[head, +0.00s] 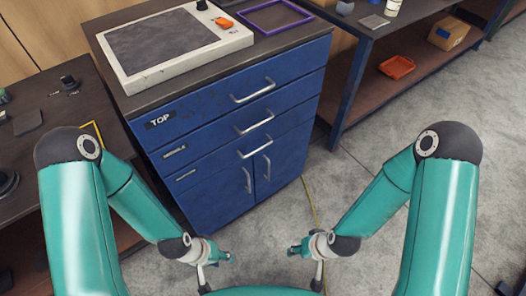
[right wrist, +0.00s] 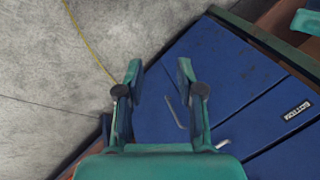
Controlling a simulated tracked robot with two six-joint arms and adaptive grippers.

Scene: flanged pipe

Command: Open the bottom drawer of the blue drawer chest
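The blue drawer chest (head: 215,195) stands ahead in the head view, with three drawers above two doors. The drawers look shut. The bottom drawer (head: 213,164) is the lowest of the three and has a silver bar handle (head: 256,149). My left gripper (head: 227,257) is low in the head view, in front of the chest and apart from it; its fingers are too small to judge. My right gripper (head: 294,249) is also low, right of the left one. In the right wrist view its fingers (right wrist: 160,78) are spread and empty, with the blue chest front behind them.
A dark workbench (head: 40,150) stands at left. A shelf unit (head: 375,95) with an orange tray (head: 397,67) stands at right.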

